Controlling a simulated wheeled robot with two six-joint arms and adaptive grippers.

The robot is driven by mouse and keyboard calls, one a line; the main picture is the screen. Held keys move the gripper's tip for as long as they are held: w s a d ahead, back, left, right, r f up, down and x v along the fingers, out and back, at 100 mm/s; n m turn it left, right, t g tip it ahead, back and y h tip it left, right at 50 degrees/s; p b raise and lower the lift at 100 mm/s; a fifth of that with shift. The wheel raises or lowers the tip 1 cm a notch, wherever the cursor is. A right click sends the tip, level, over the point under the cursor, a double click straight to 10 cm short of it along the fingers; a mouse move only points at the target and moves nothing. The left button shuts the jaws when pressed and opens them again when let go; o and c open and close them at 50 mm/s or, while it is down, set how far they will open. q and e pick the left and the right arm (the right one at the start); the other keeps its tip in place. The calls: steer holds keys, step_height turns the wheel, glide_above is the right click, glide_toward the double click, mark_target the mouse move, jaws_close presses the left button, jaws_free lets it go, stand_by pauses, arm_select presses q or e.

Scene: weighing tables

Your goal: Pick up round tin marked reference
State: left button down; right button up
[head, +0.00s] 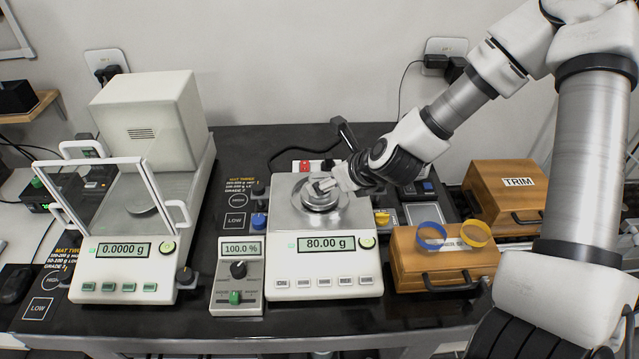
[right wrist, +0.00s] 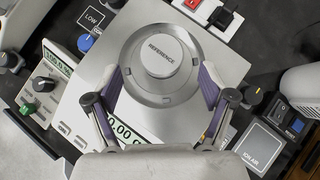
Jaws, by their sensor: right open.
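The round tin marked REFERENCE (right wrist: 160,52) sits on the round pan of the right-hand balance (head: 325,262). In the head view the tin (head: 318,200) is partly hidden by my right gripper (head: 333,186). In the right wrist view my right gripper (right wrist: 161,74) is open. Its two fingers stand apart, one to each side of the pan's near part, and neither visibly touches the tin. The balance's display reads 80.00 g. My left gripper is in neither view.
A glass-shielded balance (head: 125,250) reading 0.0000 g stands at the left. A small control box (head: 237,275) reads 100.0 %. At the right are a wooden case (head: 440,262) with blue and yellow rings on it and a TRIM case (head: 515,195).

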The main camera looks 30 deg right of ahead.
mark_target(320, 179)
steer(key=x, duration=0.5)
steer(key=shift+w+d, duration=0.15)
steer(key=shift+w, duration=0.1)
steer(key=shift+s+r, duration=0.2)
steer(key=shift+r, duration=0.05)
steer(key=shift+c, duration=1.1)
steer(key=c, duration=1.1)
steer(key=shift+o, duration=0.2)
